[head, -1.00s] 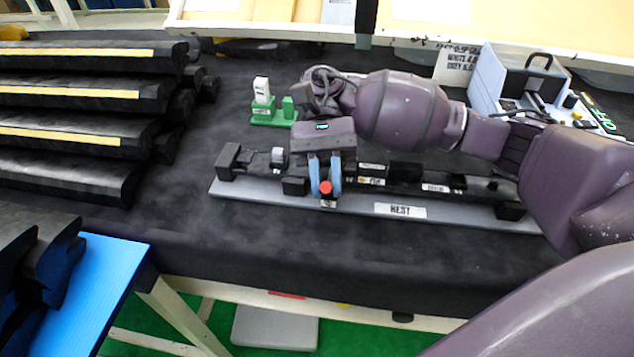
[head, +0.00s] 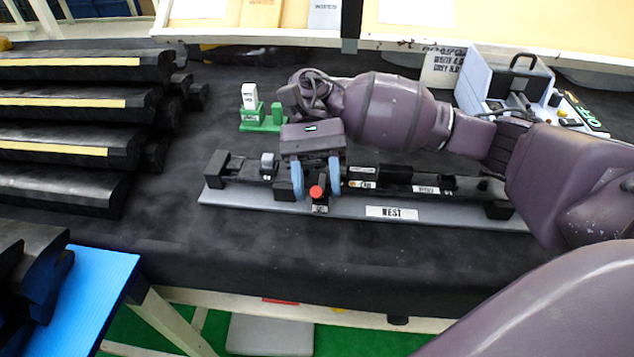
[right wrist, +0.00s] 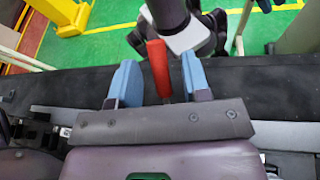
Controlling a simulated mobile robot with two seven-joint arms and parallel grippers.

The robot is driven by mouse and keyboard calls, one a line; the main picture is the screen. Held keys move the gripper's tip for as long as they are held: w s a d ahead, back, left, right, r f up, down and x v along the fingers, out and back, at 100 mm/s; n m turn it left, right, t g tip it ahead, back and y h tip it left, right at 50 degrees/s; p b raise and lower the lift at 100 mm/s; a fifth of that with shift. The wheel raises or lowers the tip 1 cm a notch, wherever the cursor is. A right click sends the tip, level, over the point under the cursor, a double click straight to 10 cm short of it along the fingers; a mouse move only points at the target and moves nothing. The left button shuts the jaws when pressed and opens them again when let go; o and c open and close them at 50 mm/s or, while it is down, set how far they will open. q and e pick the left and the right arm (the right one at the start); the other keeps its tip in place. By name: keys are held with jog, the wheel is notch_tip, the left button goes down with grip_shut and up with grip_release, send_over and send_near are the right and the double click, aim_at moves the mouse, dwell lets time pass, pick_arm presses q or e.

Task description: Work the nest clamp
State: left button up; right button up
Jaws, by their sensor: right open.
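The nest is a long grey base plate (head: 350,208) labelled NEST, with a black part (head: 395,180) lying along it. The clamp handle has a red tip (head: 316,191), near the front edge of the plate left of the label. My right gripper (head: 316,190) is open, with its blue fingers on either side of the red tip. In the right wrist view the red handle (right wrist: 158,68) stands between the two blue fingers (right wrist: 160,88), with gaps on both sides. The clamp's lower part is mostly hidden by the gripper. My left gripper is not in view.
A green stand (head: 262,122) with a white piece is behind the nest. Stacked black trim pieces (head: 75,110) with yellow strips lie at the left. A grey box (head: 500,75) with a handle stands at the back right. The black table in front of the nest is clear.

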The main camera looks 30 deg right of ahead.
jog(key=v, duration=0.2)
jog(key=b+v, duration=0.1)
jog(key=v, duration=0.2)
jog(key=b+v, duration=0.1)
jog(key=v, duration=0.2)
jog(key=shift+w+f, duration=0.1)
jog(key=shift+f, duration=0.15)
jog(key=shift+b+v, duration=0.4)
jog(key=shift+v, duration=0.45)
jog(key=shift+w+d+r, duration=0.1)
jog(key=shift+w+r, duration=0.1)
jog(key=shift+r, duration=0.05)
jog(key=shift+s, duration=0.1)
